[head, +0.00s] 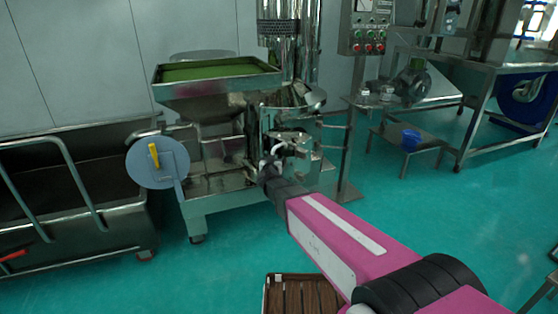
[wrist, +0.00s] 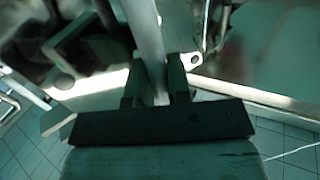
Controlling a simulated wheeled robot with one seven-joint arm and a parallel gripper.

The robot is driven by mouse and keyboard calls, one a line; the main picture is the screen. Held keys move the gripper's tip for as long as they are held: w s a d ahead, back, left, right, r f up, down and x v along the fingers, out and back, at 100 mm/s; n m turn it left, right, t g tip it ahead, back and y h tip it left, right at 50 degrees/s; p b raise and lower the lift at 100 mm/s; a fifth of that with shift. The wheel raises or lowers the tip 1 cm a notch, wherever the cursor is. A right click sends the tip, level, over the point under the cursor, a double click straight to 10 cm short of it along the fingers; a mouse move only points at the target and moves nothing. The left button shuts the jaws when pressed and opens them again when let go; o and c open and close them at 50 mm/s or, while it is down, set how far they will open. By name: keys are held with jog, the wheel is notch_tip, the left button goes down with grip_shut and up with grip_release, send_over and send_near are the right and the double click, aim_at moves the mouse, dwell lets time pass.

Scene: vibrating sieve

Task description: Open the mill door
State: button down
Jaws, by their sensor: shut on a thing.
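The steel mill (head: 290,98) stands in the middle of the head view, below a tall shiny cylinder. My gripper (head: 274,158) is at the mill's lower front, and the arm reaches in from the lower right. In the wrist view my gripper (wrist: 160,82) is shut on a pale metal bar (wrist: 146,32), which runs up between its two dark fingers. Whether this bar is the mill door's handle I cannot tell. The door's outline and any gap at it are hidden by the gripper and reflections.
A hopper with green contents (head: 215,72) adjoins the mill. A grey disc with a yellow handle (head: 153,155) sits at its left, beside a steel cart (head: 75,215). A control box (head: 368,35) stands behind right. A brown slatted crate (head: 300,292) is below my arm.

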jog(key=w+a+m+g+h, duration=0.2)
jog(key=w+a+m+h, duration=0.1)
jog(key=a+h, duration=0.4)
jog(key=shift+a+m, duration=0.6)
jog(key=shift+m, duration=0.3)
jog(key=c, duration=1.1)
grip_release()
jog(key=v, duration=1)
jog(key=shift+s+a, duration=0.25)
jog(key=shift+s, duration=0.1)
